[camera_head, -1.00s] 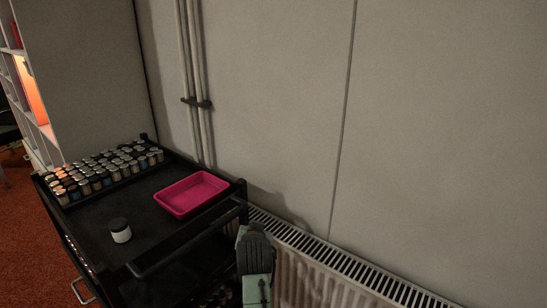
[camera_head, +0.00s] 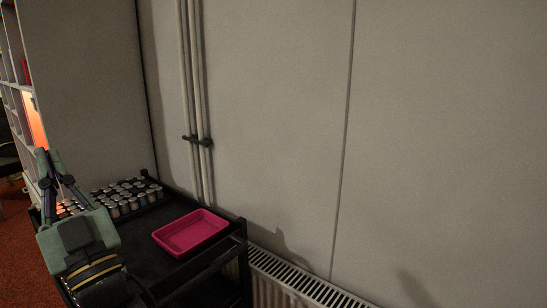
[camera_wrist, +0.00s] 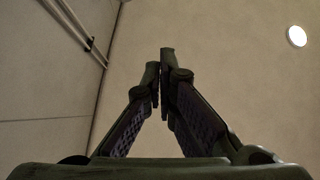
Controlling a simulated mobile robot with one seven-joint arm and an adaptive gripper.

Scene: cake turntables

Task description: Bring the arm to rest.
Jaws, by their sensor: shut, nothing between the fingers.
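My gripper (camera_head: 47,156) is raised at the lower left of the head view, with its fingers pointing up in front of the black cart's left side. In the wrist view my gripper (camera_wrist: 160,56) has its fingertips together and holds nothing. My gripper and wrist hide the left and front part of the cart.
The black cart (camera_head: 240,229) carries a pink tray (camera_head: 190,236) and several small jars (camera_head: 125,205). A radiator (camera_head: 300,288) runs along the wall to the right. Pipes (camera_head: 197,140) climb the wall behind. The space before the right wall looks clear.

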